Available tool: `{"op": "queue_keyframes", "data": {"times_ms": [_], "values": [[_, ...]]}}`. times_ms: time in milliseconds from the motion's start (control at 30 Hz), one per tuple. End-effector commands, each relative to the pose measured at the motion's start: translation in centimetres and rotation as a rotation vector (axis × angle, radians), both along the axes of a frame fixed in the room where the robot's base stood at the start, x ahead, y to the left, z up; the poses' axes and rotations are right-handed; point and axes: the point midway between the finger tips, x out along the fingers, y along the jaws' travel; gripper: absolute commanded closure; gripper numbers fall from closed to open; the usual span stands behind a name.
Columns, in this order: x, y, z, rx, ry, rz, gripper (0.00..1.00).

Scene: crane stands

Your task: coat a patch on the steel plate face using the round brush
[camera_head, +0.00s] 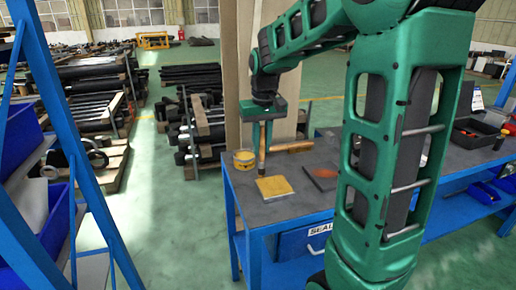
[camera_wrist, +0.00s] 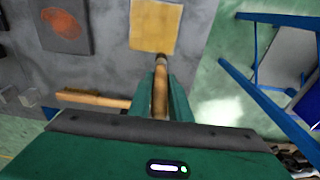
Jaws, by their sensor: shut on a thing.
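My gripper (camera_head: 264,112) is shut on the wooden handle of the round brush (camera_head: 262,148). The brush hangs upright, tip down, and shows between the fingers (camera_wrist: 160,95) in the wrist view. Its tip is by the edge of a flat yellow square (camera_head: 274,188) on the bench; I cannot tell whether they touch. The yellow square also shows in the wrist view (camera_wrist: 154,27). The dark steel plate (camera_head: 316,183) lies flat to its right, with an orange-red patch (camera_wrist: 62,23) on its face. In the wrist view the plate is at upper left, apart from the brush.
A yellow tin (camera_head: 244,161) stands left of the brush on the grey bench (camera_head: 240,187). A wooden-handled tool (camera_head: 295,147) lies behind. A blue rack (camera_head: 62,100) with bins stands at left. My arm hides part of the bench. An open dark case (camera_head: 475,133) sits at right.

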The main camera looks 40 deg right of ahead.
Motion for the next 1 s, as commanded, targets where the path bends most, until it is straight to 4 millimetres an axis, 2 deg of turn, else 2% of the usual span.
{"op": "queue_keyframes", "data": {"times_ms": [33, 633, 800, 1000], "values": [[0.0, 0.0, 1.5, -0.001, -0.008, 0.001, 1.0], [0.1, 0.5, 6.6, -0.001, -0.003, 0.008, 1.0], [0.0, 0.5, 7.4, 0.0, -0.002, 0.008, 1.0], [0.0, 0.5, 7.5, 0.0, -0.002, 0.007, 1.0]]}}
